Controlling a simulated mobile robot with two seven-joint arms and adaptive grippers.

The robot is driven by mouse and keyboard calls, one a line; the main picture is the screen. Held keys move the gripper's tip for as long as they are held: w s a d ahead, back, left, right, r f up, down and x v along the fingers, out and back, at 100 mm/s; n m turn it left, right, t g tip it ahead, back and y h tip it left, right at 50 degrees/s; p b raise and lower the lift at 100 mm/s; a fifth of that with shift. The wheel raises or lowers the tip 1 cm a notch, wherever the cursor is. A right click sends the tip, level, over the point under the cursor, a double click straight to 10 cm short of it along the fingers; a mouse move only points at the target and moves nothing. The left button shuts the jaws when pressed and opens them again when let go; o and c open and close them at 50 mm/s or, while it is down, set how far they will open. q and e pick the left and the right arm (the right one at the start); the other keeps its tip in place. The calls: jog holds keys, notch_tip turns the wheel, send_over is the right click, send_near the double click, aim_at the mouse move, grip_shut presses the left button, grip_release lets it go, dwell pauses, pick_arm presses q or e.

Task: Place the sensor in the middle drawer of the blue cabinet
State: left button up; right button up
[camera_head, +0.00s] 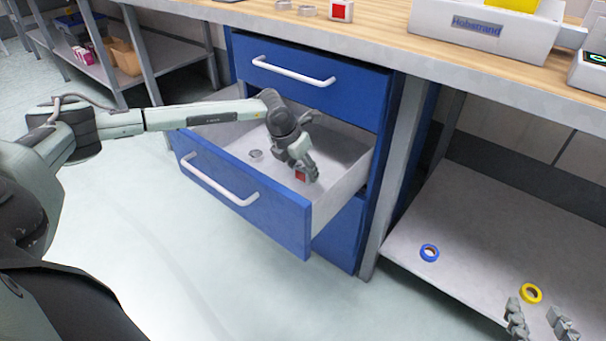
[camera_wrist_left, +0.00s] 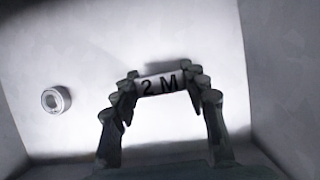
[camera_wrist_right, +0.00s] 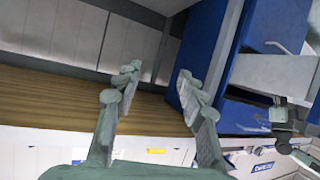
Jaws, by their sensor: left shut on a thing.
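The blue cabinet (camera_head: 382,105) stands under the worktop, and its middle drawer (camera_head: 285,215) is pulled out. My left gripper (camera_head: 304,168) is inside this drawer, low near its front right part. It is shut on the sensor (camera_head: 301,175), a small pale box with a red face. In the left wrist view the sensor (camera_wrist_left: 162,84) shows black "2 M" lettering between the fingertips. I cannot tell whether it touches the drawer floor. My right gripper (camera_head: 538,322) is open and empty at the lower right, outside the cabinet; its spread fingers (camera_wrist_right: 155,85) show in the right wrist view.
A small round grey part (camera_head: 256,154) lies in the drawer, left of the gripper. The closed top drawer (camera_head: 300,85) sits just above. The worktop (camera_head: 385,30) holds a similar red-faced box (camera_head: 341,11). Blue (camera_head: 429,253) and yellow (camera_head: 531,293) rings lie on the low shelf at right.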

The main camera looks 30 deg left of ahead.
pick_arm(q)
jog(key=shift+f, duration=0.85)
pick_arm(e)
jog(key=shift+w+a+r, duration=0.15)
jog(key=shift+a+r, duration=0.1)
jog(key=shift+r, duration=0.1)
pick_arm(q)
jog(key=shift+f, duration=0.1)
pick_arm(e)
jog(key=shift+a+r+t, duration=0.1)
jog(key=shift+r+t, duration=0.1)
jog(key=shift+t, duration=0.1)
pick_arm(q)
jog(key=o, duration=1.2)
jog(key=shift+c, duration=0.2)
pick_arm(e)
jog(key=shift+a+r, duration=0.1)
jog(key=shift+a, duration=0.05)
